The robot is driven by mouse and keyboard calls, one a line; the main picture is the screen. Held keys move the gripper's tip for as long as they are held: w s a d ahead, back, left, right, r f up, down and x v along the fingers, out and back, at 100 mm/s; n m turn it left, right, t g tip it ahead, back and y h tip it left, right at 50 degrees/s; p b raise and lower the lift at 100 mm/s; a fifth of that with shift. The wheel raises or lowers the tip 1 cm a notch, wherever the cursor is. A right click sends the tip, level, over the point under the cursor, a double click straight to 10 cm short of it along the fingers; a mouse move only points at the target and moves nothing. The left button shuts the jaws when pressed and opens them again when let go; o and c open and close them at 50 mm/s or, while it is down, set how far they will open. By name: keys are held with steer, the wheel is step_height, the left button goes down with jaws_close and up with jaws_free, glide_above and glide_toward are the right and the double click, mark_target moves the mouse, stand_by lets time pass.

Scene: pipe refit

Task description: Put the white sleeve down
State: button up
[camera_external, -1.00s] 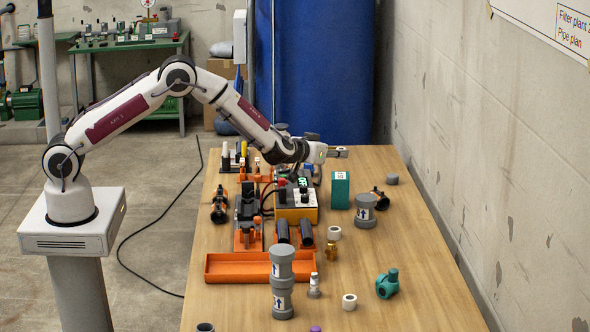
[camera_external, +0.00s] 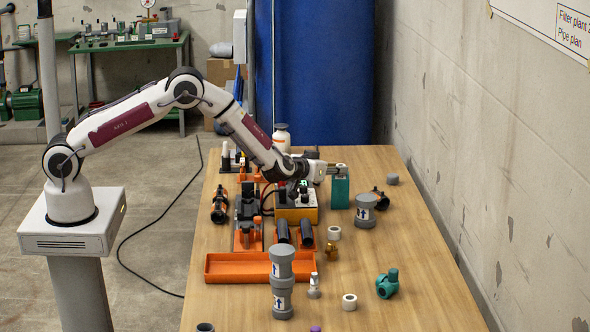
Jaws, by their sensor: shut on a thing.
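My gripper (camera_external: 340,169) is at the end of the arm, pointing right, in front of or over the top of the teal box (camera_external: 340,193). It is shut on a small pale thing at its fingertips, taken to be the white sleeve; the fingers hide most of it. I cannot tell whether it touches the box. Two other short white rings are on the wooden table (camera_external: 420,260): one white ring (camera_external: 334,233) near the middle and another white ring (camera_external: 349,301) nearer the front.
Left are a yellow device (camera_external: 296,208), two black tubes and an orange tray (camera_external: 235,267). A brass fitting (camera_external: 332,251), a teal valve (camera_external: 387,284) and a tall grey pipe piece (camera_external: 282,265) stand nearer. The table's right side is mostly clear.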

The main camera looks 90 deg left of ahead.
steer(key=shift+f, duration=0.15)
steer(key=o, duration=0.8)
steer(key=shift+s+d+r, duration=0.15)
steer(key=shift+d+r, duration=0.05)
steer(key=v, duration=1.1)
steer(key=shift+s, duration=0.2)
steer(key=shift+d+r, duration=0.1)
steer(key=shift+r, duration=0.15)
stand_by(0.5)
